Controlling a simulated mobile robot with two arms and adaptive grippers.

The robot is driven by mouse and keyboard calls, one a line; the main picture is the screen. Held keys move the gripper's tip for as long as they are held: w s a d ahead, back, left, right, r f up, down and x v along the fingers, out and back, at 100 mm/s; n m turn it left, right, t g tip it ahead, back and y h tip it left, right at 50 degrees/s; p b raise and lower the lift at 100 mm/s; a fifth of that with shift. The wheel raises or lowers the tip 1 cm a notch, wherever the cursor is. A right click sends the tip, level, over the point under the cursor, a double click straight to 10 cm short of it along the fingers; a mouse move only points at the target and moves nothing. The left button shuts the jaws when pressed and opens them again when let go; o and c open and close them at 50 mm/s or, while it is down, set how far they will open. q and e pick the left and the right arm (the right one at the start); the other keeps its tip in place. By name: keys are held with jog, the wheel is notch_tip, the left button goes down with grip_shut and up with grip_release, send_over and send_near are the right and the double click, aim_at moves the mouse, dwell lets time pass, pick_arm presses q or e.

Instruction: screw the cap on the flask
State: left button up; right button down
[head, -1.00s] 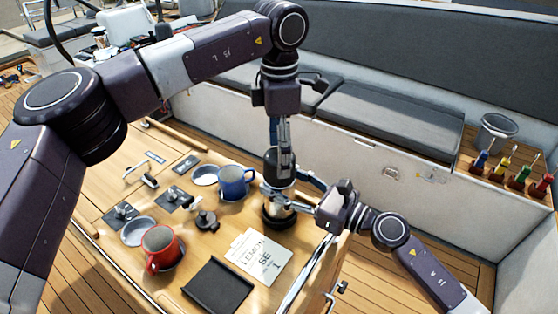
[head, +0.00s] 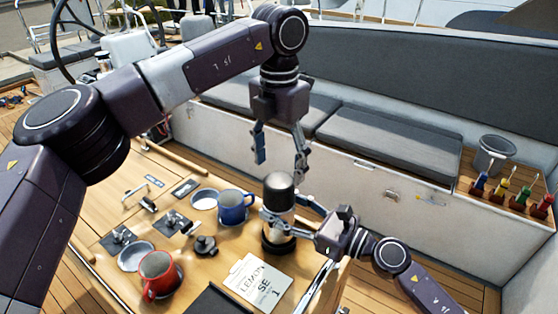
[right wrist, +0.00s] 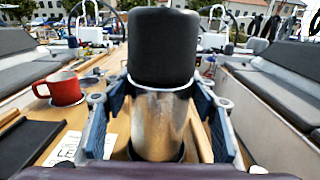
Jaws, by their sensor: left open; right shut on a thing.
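The flask (head: 277,225) stands upright on the wooden table, with a silver body and a dark base. Its black cap (head: 278,192) sits upright on top; I cannot tell how tightly it is seated. In the right wrist view the cap (right wrist: 163,48) fills the upper middle above the silver flask body (right wrist: 160,120). My right gripper (head: 279,219) is shut around the flask body below the cap, its fingers on both sides in the right wrist view (right wrist: 160,100). My left gripper (head: 281,164) is open and empty above the cap, fingers pointing down and apart.
A blue mug (head: 233,207), a red mug (head: 158,275), a small black knobbed piece (head: 205,246) and a printed card (head: 253,282) lie left of the flask. A black tray (head: 215,301) is at the front. Colored-handled tools (head: 500,190) stand on the right bench.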

aim_at(279, 183)
pick_arm(q)
jog(key=shift+r+n, duration=0.25)
jog(key=shift+n, duration=0.35)
jog(key=shift+f, duration=0.1)
jog(key=shift+f, duration=3.9)
jog(key=shift+c, duration=0.4)
jog(key=c, duration=1.1)
